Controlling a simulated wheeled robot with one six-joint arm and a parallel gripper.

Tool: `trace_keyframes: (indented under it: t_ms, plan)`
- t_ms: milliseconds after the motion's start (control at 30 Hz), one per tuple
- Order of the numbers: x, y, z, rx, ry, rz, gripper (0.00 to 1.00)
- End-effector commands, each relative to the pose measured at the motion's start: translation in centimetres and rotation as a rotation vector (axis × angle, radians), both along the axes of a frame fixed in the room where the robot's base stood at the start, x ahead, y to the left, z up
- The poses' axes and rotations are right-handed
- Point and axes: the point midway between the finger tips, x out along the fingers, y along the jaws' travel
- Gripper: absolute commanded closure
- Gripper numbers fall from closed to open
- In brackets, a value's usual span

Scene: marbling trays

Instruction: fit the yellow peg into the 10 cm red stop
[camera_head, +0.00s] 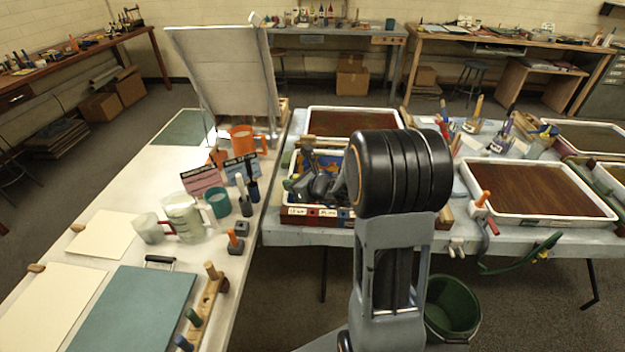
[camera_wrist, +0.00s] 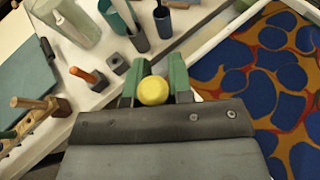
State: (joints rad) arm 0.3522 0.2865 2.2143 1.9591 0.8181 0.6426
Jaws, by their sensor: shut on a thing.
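The yellow peg (camera_wrist: 153,90) shows in the wrist view as a rounded yellow end between the two green fingers of my gripper (camera_wrist: 157,78). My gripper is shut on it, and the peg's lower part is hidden. In the head view my gripper (camera_head: 291,184) is at the left end of the marbled tray (camera_head: 284,212), and the peg cannot be made out there. A red patch (camera_head: 313,212) sits between pale labels on that tray's front. The labels are too small to read, so I cannot tell whether this is the 10 cm red stop.
On the pale table left of the tray are a wooden peg rack (camera_head: 208,303), a grey block with an orange peg (camera_head: 235,241), an empty-looking grey block (camera_head: 242,228), a teal cup (camera_head: 217,203) and pale jugs (camera_head: 184,215). My arm hides part of the tray.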

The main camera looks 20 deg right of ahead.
Motion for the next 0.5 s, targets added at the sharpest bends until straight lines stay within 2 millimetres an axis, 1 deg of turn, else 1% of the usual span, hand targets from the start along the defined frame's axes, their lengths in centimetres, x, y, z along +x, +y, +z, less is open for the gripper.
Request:
trace_keyframes:
  t_ms: [33, 100, 233, 333, 500]
  plan:
    - [0.2, -1.1, -0.3, 0.000, 0.000, 0.020, 1.00]
    - [0.3, -2.4, -0.6, 0.001, 0.001, 0.053, 1.00]
    - [0.2, -4.1, -0.9, 0.001, 0.001, 0.099, 1.00]
    - [0.1, -4.7, -1.1, 0.001, 0.000, 0.117, 1.00]
    - [0.0, -4.9, -1.1, 0.000, 0.000, 0.119, 1.00]
